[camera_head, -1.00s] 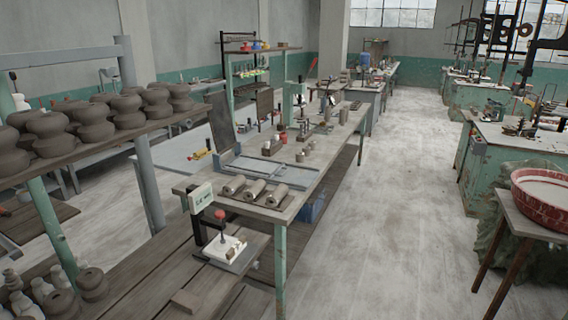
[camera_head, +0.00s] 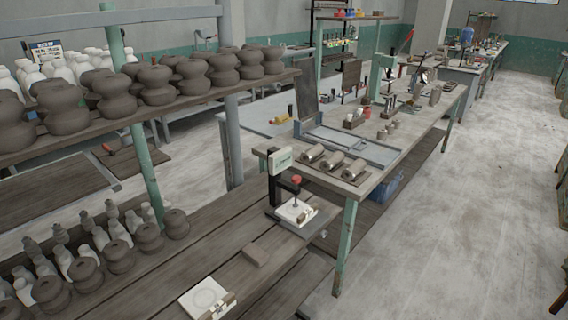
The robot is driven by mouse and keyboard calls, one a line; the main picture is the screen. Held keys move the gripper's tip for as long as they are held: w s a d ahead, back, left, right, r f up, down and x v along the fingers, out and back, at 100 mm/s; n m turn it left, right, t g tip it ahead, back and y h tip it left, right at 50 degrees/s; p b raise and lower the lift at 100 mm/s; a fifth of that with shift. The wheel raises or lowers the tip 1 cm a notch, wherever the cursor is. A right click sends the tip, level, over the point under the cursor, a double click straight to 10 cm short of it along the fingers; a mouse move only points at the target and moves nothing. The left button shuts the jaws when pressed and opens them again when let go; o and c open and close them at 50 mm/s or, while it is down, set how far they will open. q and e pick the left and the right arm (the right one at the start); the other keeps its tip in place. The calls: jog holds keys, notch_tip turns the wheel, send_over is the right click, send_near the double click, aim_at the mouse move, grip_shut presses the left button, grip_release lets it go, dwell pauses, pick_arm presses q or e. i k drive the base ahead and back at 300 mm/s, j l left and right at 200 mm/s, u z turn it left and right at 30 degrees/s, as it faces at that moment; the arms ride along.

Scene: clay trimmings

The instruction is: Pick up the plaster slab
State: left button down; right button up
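A flat white square slab (camera_head: 203,297) with a faint round mark on top lies on the dark wooden bench at the bottom of the head view. It looks like plaster. A small brown and metallic piece (camera_head: 224,305) sits at its right corner. A second white slab-like block (camera_head: 296,211) lies under a red-knobbed stand farther back, with a small brownish piece on it. I cannot tell from its look alone whether it is plaster too. Neither of my grippers is in view.
A brown block (camera_head: 256,254) lies on the bench between the two white pieces. A stand with a display (camera_head: 280,160) rises behind. A shelf of dark clay pots (camera_head: 160,85) overhangs the left side. Several small pots and white bottles stand at lower left. The right floor (camera_head: 470,230) is clear.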

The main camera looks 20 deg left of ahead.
aim_at(296, 209)
jog(key=i+l+u, duration=0.15)
jog(key=u, duration=0.3)
jog(key=i+l+u, duration=0.25)
jog(key=u, duration=0.2)
